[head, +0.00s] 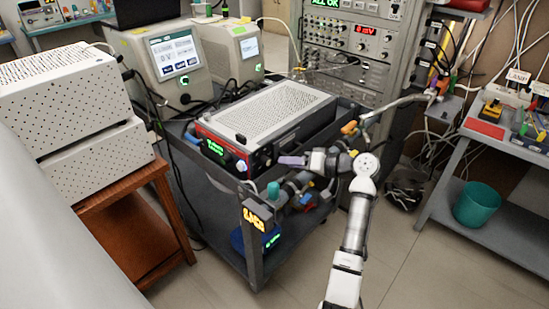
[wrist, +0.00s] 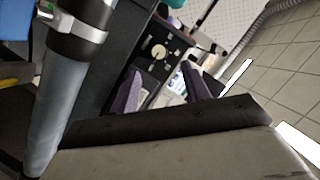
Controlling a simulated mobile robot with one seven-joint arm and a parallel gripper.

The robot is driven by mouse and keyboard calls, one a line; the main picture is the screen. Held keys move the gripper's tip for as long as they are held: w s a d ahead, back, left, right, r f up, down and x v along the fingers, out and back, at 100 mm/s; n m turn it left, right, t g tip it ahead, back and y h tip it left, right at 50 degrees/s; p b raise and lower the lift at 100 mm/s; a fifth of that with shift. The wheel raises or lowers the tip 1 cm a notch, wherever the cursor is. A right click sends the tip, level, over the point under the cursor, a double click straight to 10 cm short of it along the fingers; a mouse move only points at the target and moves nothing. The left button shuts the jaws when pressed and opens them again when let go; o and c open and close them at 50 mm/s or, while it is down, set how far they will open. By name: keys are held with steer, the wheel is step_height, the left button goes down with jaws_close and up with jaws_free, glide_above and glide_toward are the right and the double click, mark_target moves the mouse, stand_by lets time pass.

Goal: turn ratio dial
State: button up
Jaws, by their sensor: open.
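A red-trimmed instrument box (head: 275,103) with a perforated grey top lies on the dark cart in the head view. Its black front carries a green-lit display and small knobs (head: 241,166). My gripper (head: 291,160) shows purple fingers just right of this front panel. In the wrist view my gripper (wrist: 160,72) is open and empty, its two purple fingers apart. A round cream dial (wrist: 158,52) on a black panel lies beyond and between the fingertips, with a smaller knob to its left. I cannot read labels there or confirm which is the ratio dial. No contact shows.
A grey pipe with a metal clamp (wrist: 80,34) stands close at left in the wrist view. A wooden stand (head: 140,235) is left. Open floor (head: 415,270) lies right.

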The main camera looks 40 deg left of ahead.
mark_target(269, 161)
steer(key=p+x, duration=0.1)
steer(key=x, duration=0.5)
steer(key=shift+a+f, duration=0.15)
steer(key=shift+a, duration=0.05)
steer(key=c, duration=1)
